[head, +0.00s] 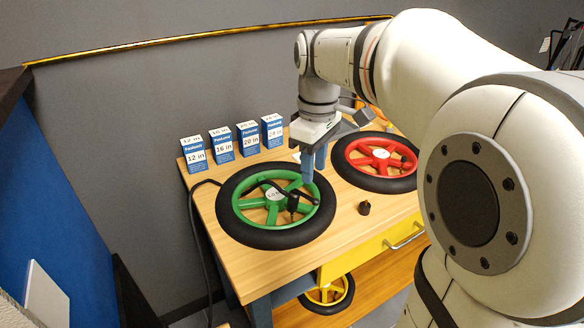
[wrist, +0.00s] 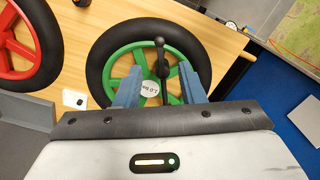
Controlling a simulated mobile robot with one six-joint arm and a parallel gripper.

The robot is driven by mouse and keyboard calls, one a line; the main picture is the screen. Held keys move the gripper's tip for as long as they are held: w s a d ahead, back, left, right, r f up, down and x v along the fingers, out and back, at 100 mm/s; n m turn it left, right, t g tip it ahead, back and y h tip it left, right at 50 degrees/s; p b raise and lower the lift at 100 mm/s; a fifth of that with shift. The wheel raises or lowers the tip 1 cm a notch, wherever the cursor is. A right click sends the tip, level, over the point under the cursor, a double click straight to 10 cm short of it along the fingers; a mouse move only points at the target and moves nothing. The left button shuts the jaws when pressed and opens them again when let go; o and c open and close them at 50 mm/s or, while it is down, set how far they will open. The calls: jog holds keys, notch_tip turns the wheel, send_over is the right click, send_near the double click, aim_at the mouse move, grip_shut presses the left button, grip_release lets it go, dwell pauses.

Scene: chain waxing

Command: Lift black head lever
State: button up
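A black lever with a rounded end (wrist: 160,58) sits over the green-spoked wheel (wrist: 118,68) in the wrist view. In the head view, a black pump head (head: 292,203) with thin black arms lies on the same green wheel (head: 240,207). My gripper (head: 313,172) hangs above the wheel's right rear rim, pointing down. In the wrist view, the two blue fingers (wrist: 160,75) are spread apart, with the lever visible between and beyond their tips. No contact with the lever is clear. A white label (wrist: 149,88) shows between the fingers.
The wheel lies on a wooden workbench (head: 225,268). A red wheel (head: 375,158) lies to its right. Several blue-white tube boxes (head: 222,145) stand at the back. A small black cap (head: 364,208) is on the bench; a yellow wheel (head: 328,294) lies on the lower shelf.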

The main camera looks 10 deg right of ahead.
aim_at(312, 199)
notch_tip(312, 199, down, 7)
jog(key=shift+s, duration=0.1)
jog(key=shift+c, duration=0.4)
grip_shut()
